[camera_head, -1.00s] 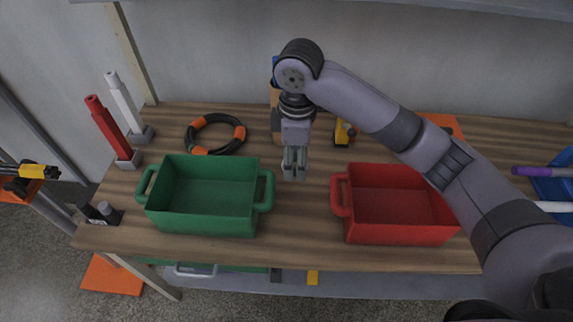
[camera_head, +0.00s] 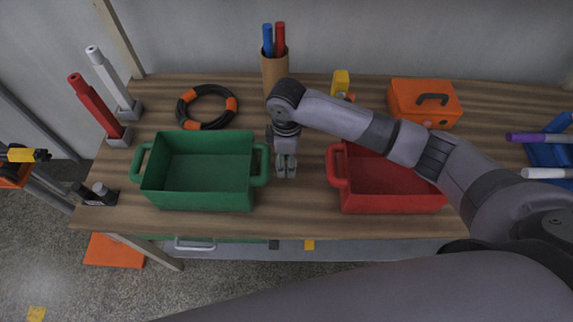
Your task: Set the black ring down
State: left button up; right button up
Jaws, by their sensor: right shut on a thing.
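A black ring (camera_head: 186,107) with orange bands lies flat at the back left of the wooden table (camera_head: 300,215), behind the green bin (camera_head: 200,195). My right gripper (camera_head: 286,172) points down between the green bin and the red bin (camera_head: 393,202), close to the green bin's right handle. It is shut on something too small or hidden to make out. The ring on the table is well apart from it. My left gripper is not in view.
A pen cup (camera_head: 274,74), a yellow item (camera_head: 341,84) and an orange toolbox (camera_head: 424,104) stand along the back. Red (camera_head: 97,106) and white (camera_head: 108,77) posts stand at the left. Bare table shows around the ring.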

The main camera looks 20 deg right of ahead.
aim_at(286, 168)
notch_tip(286, 168, down, 4)
jog(key=shift+r, duration=0.15)
jog(key=shift+f, duration=0.25)
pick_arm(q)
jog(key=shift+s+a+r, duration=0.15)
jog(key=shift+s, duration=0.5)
pick_arm(e)
jog(key=shift+f, duration=0.15)
jog(key=o, duration=0.8)
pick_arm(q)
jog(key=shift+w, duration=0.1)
pick_arm(e)
jog(key=shift+o, duration=1.1)
